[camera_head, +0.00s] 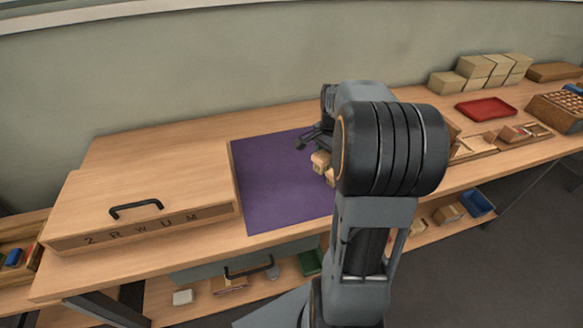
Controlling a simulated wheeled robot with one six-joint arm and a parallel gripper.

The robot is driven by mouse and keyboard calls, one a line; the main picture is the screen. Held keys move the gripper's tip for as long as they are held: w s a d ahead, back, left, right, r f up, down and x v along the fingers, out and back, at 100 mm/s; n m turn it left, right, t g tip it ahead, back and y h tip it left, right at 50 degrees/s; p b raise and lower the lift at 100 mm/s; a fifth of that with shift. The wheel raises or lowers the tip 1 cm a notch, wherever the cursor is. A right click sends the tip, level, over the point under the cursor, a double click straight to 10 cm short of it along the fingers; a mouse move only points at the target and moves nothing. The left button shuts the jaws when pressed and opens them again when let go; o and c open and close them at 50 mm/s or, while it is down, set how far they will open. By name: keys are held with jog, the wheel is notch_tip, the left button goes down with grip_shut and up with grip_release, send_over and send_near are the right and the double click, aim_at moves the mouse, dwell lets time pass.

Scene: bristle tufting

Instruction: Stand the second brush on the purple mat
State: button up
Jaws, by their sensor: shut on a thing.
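The purple mat (265,185) lies flat on the bench, and its right part is hidden behind my arm. My gripper (310,141) is over the mat's right side, partly hidden by my own arm. Two small pale wooden pieces, which look like brushes, show beside my arm: one brush (320,162) just below the gripper and another (331,177) nearer the front, partly covered. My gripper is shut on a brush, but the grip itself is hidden. I cannot tell which piece is held, or whether it touches the mat.
A wooden case with a black handle (136,208) stands left of the mat. To the right are a red tray (486,109), stacked pale boxes (480,72) and a brown holed block (560,112). A lower shelf holds bins. The mat's left half is clear.

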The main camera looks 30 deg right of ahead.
jog(key=w+a+f, duration=0.3)
jog(key=w+a, duration=0.1)
jog(key=a, duration=0.3)
send_near(284, 191)
jog(key=shift+s+d+f, duration=0.4)
jog(key=shift+d+f, duration=0.15)
jog(key=shift+d, duration=0.05)
jog(key=shift+w+a+f, duration=0.25)
jog(key=shift+a+f, duration=0.25)
jog(key=shift+f, duration=0.2)
jog(key=shift+w+a+f, duration=0.1)
jog(key=shift+f, duration=1.5)
jog(key=shift+f, duration=0.1)
jog(key=shift+f, duration=0.15)
jog(key=o, duration=1)
jog(key=shift+c, duration=0.2)
